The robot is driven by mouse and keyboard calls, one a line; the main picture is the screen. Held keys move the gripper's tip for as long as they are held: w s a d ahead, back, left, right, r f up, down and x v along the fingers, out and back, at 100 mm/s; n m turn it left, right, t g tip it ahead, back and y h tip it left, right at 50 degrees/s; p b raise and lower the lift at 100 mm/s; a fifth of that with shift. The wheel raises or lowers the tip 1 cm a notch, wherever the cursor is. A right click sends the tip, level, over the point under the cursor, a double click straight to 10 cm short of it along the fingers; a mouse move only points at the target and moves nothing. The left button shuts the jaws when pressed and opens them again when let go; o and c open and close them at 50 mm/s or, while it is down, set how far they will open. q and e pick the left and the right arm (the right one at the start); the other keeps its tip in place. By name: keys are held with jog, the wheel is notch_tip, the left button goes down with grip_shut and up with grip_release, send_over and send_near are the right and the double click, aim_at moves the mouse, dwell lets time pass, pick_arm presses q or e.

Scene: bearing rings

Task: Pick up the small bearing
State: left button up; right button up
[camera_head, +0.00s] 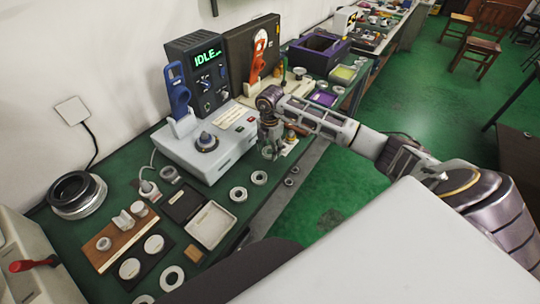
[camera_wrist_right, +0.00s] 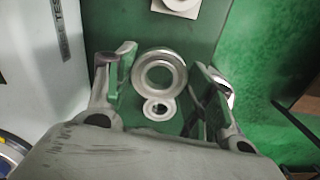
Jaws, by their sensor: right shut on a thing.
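My right gripper (camera_head: 270,150) is over the bench's front edge, just right of the grey control box. In the right wrist view, its fingers (camera_wrist_right: 167,76) stand on both sides of a metal bearing ring (camera_wrist_right: 137,75) and are shut on it. A smaller-looking ring (camera_wrist_right: 158,109) shows just below that ring, between the finger bases. I cannot tell which of the two is the small bearing. Two pale rings lie on the bench left of the gripper, one nearer the edge (camera_head: 259,170) and one beside it (camera_head: 238,187). My left gripper is not in view.
The control box (camera_head: 185,152) with its blue lever (camera_head: 177,90) stands close left of the gripper. A pale tray (camera_head: 213,208) and a wooden block (camera_head: 110,250) lie farther left. A purple bin (camera_head: 305,62) stands behind. Green floor is open to the right.

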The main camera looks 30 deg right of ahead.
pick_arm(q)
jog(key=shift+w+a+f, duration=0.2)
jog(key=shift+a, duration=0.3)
pick_arm(e)
notch_tip(320, 180, up, 5)
jog(key=shift+f, duration=0.1)
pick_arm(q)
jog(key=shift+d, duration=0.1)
pick_arm(e)
jog(key=shift+n, duration=0.3)
